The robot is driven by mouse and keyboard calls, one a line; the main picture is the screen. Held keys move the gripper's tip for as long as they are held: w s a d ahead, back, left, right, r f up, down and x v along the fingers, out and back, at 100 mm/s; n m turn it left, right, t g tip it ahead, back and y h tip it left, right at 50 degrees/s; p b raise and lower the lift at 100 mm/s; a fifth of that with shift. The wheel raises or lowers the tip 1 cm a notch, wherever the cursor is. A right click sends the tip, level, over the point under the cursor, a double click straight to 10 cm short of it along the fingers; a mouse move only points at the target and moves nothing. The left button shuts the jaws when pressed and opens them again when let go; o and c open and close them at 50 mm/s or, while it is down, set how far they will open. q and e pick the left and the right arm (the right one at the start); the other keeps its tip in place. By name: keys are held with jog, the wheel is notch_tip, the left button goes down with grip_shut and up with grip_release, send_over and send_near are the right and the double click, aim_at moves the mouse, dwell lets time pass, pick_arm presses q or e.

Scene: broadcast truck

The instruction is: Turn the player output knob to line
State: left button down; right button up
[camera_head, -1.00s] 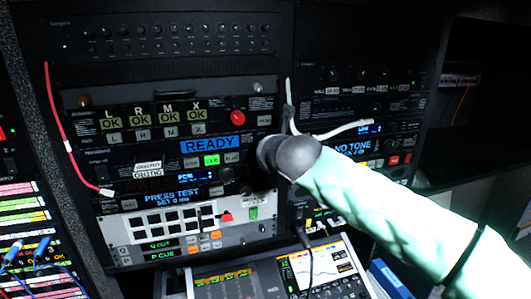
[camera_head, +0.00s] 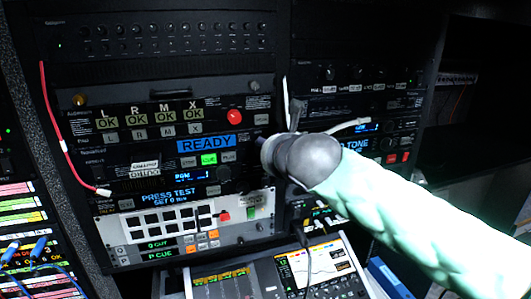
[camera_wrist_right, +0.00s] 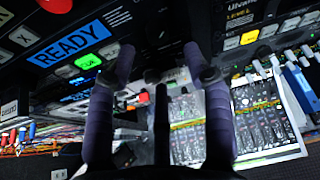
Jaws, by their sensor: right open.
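The player unit with a blue READY display (camera_head: 207,145) is in the middle of the left rack. It also shows in the right wrist view (camera_wrist_right: 68,43), with a green lit button (camera_wrist_right: 88,61) beside it. A dark round knob (camera_head: 224,173) sits right of a small blue display below READY; I cannot read its marks or tell its setting. My left gripper is not in view.
A red button (camera_head: 235,117) is above READY. A white button panel (camera_head: 180,225) and a tilted console (camera_head: 290,272) are below. A second rack column (camera_head: 350,90) stands right, partly behind my arm. Cables hang at left, and a pale handle (camera_head: 345,128) sticks out behind my wrist.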

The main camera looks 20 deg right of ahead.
jog(key=v, duration=0.5)
jog(key=shift+s+r, duration=0.1)
jog(key=shift+s, duration=0.3)
jog(key=shift+w, duration=0.1)
